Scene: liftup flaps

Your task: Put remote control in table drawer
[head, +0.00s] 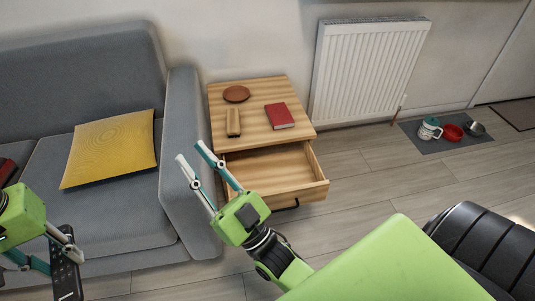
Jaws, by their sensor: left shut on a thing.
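The remote control (66,276) is dark with several buttons, held upright at the bottom left in front of the sofa. My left gripper (62,256) is shut on it, and its lower end is near the picture's bottom edge. The wooden table (258,94) stands right of the sofa. Its drawer (272,168) is pulled out, and the visible part of its inside looks empty. My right gripper (190,151) is open and empty, its fingers apart, in front of the drawer's left side and the sofa arm. It hides the drawer's left front corner.
On the tabletop are a round brown dish (236,94), a small wooden object (233,122) and a red book (279,116). The grey sofa (125,220) with a yellow cushion (110,148) is at the left. Floor right of the drawer is clear.

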